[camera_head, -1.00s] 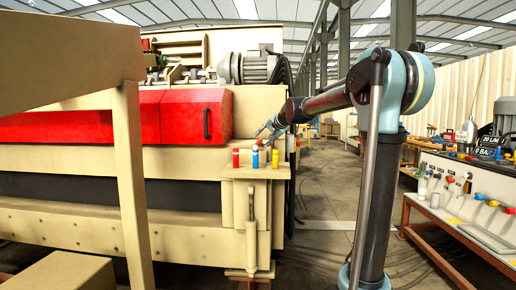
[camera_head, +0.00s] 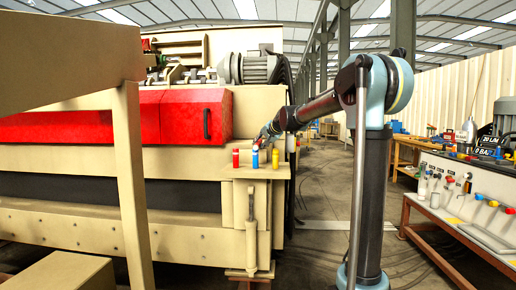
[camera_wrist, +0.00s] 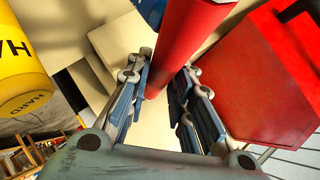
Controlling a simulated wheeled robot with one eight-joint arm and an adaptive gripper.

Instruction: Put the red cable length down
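The red cable length (camera_wrist: 185,40) is a smooth red cylinder between the fingers of my gripper (camera_wrist: 168,72) in the wrist view. The fingers close on both sides of it near its lower end. In the head view my gripper (camera_head: 264,137) is small, just above the beige ledge (camera_head: 270,172), and a small red part shows by the blue-and-white cylinder. Whether the cable length touches the ledge cannot be told.
A red cylinder (camera_head: 236,158), a blue-and-white cylinder (camera_head: 255,159) and a yellow cylinder (camera_head: 276,158) stand on the ledge. The yellow one (camera_wrist: 25,75) is close left of my gripper. A red hood (camera_head: 195,116) rises behind.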

